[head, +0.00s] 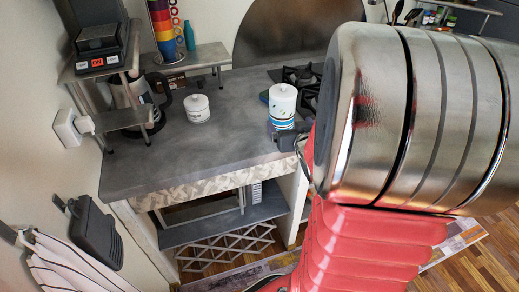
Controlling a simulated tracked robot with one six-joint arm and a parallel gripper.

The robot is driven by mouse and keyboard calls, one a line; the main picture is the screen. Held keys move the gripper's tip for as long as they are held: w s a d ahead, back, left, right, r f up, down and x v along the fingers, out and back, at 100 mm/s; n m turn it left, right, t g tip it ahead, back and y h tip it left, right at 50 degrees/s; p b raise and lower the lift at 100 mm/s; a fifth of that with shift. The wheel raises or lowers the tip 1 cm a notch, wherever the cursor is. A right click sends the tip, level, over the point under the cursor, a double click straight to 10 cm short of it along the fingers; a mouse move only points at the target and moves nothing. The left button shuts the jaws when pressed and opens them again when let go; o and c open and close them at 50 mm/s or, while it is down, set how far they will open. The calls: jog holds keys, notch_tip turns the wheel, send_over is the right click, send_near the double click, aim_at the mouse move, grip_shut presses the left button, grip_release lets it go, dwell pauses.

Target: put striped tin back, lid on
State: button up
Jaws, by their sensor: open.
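A white tin with blue bands and dark stripes (283,106) stands upright on the right part of the grey counter. A white knobbed lid appears to sit on its top. A shorter white pot with a knobbed lid (197,109) stands apart to its left, with small dark print on its side. My gripper (291,140) shows only in part, as dark pieces at the counter's front edge just below the striped tin. It is open, and I see nothing held in it. My arm hides the rest, and I cannot tell whether it touches the tin.
The grey counter (190,150) is clear in its middle and front. A black hob (301,76) lies behind the striped tin. A dark kettle-like appliance (150,100), a scale (98,42) on a shelf and a small raised shelf (196,58) crowd the left and back.

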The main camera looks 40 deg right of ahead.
jog(key=s+a+r+n+g+y, duration=0.2)
jog(key=a+r+g, duration=0.15)
jog(key=a, duration=1.15)
jog(key=s+a+r+n+g+y, duration=0.1)
jog(key=s+a+y, duration=0.1)
jog(key=s+a, duration=0.4)
jog(key=s+a+r+n+g+y, duration=0.2)
jog(key=s+a, duration=0.4)
jog(key=a, duration=0.5)
jog(key=shift+s, duration=0.35)
